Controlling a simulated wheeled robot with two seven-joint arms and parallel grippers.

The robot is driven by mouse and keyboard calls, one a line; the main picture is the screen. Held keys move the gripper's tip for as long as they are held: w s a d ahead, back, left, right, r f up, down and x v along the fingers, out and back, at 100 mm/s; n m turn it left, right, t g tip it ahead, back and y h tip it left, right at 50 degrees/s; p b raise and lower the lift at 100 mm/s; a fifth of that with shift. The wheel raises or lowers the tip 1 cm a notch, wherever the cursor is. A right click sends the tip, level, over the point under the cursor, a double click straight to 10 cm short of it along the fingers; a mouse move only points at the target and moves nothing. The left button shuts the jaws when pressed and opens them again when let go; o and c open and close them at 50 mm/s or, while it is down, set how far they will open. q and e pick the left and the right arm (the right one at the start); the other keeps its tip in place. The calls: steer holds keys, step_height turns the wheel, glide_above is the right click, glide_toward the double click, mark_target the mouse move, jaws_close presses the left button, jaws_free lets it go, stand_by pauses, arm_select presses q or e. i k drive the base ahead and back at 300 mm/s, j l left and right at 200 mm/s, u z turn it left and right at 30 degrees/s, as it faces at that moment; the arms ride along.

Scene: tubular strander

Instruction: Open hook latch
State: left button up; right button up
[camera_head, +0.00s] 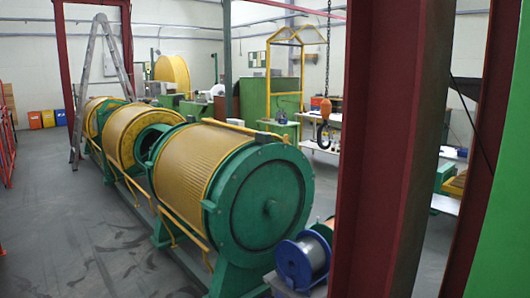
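A crane hook (323,132) hangs on a chain (328,50) right of the middle of the head view. It has an orange block (325,107) above a dark curved hook. The hook hangs upright in the air, a little left of a red steel column. Its latch is too small to make out, so I cannot tell whether it is open or shut. Neither of my grippers shows in this view.
A red column (388,150) fills the near right. A large green and yellow strander (205,170) stands left of the hook, with wire spools (303,258) at its near end. A ladder (83,95) straddles its far part. The grey floor (50,230) at left is clear.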

mark_target(330, 134)
steer(key=i+j+z, duration=0.5)
steer(key=j, duration=0.2)
steer(key=i+j+z, duration=0.25)
steer(key=j, duration=0.2)
steer(key=k+l, duration=0.05)
